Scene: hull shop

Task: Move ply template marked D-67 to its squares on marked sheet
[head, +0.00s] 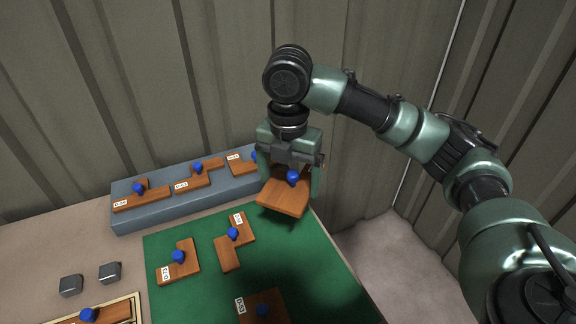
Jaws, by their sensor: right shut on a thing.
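My right gripper (291,174) is shut on a brown ply template (283,200) by its blue knob. It holds the template near the back right of the green mat (305,262), beside the right end of the grey ledge. No tag shows on the held template, so I cannot tell whether it is D-67. Two ply templates, an L-shaped one (187,265) and a stepped one (227,250), lie on the mat. A third (272,300) is at the bottom edge. Their small tags are hard to read. No marked squares are clearly visible. My left gripper is not in view.
The grey ledge (160,217) at the back carries several knobbed templates. Two dark metal blocks (109,272) stand on the table at left. A pale-edged frame (138,308) with a template in it is cut off at bottom left. Corrugated walls stand behind.

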